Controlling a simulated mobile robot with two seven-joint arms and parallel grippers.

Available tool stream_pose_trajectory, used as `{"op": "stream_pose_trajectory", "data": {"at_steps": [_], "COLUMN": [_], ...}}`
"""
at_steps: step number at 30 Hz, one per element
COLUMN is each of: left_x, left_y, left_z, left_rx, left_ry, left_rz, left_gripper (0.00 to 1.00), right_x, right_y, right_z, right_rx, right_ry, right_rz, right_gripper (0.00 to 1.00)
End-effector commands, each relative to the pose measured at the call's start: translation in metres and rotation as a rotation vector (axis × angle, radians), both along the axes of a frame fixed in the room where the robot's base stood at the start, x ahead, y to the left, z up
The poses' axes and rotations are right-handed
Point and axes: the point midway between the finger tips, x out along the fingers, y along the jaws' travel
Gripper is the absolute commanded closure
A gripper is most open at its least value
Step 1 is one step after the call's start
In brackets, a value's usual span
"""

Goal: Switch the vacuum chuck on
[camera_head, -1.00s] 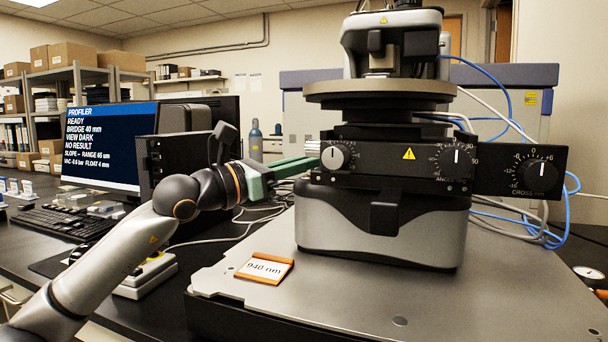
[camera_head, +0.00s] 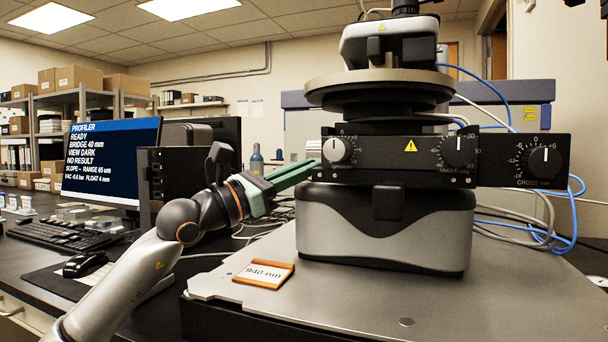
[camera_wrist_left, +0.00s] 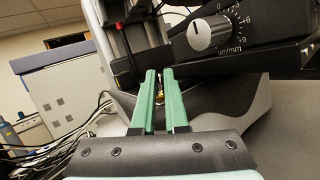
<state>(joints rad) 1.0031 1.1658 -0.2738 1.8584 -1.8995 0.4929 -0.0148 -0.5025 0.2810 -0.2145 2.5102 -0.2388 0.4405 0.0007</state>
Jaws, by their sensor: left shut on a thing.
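The profiler (camera_head: 384,225) stands on a grey plate, its round chuck (camera_head: 380,88) on top. My left gripper (camera_head: 312,164) reaches in from the left, its green fingertips at the profiler's left side, just left of the dial panel. In the left wrist view, the two green fingers (camera_wrist_left: 159,80) are shut on a small brass-coloured part (camera_wrist_left: 158,92), mostly hidden between the tips. I cannot tell the part's full shape or position. The monitor (camera_head: 110,160) shows a VAC line that seems to read -0.6 bar. My right gripper is not in view.
A silver knob (camera_head: 337,150) sits close to the left fingertips; it also shows in the wrist view (camera_wrist_left: 207,33). Black dials (camera_head: 458,152) are to the right. An orange-edged 940 nm card (camera_head: 264,274) lies on the plate. Blue hoses run at the right. Cables lie behind the fingers.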

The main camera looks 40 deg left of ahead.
Motion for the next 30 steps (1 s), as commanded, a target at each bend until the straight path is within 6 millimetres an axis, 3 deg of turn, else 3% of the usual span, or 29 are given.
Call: {"op": "stream_pose_trajectory", "data": {"at_steps": [15,16,23,30], "left_x": [-0.0007,-0.0007,-0.0004,-0.0003], "left_y": [0.0006,0.0006,0.0002,0.0001], "left_z": [0.002,0.002,0.0011,0.0003], "left_rx": [0.0,0.0,0.001,0.001], "left_ry": [-0.012,-0.012,-0.009,-0.008], "left_rz": [0.001,0.001,0.0,-0.001], "left_gripper": [1.0,0.87,0.61,0.58], "right_x": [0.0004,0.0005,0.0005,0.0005], "right_y": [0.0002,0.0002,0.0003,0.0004], "right_z": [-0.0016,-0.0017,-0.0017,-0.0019], "right_rx": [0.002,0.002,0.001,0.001], "right_ry": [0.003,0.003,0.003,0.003], "right_rz": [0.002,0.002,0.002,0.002], "right_gripper": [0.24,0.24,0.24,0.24]}}
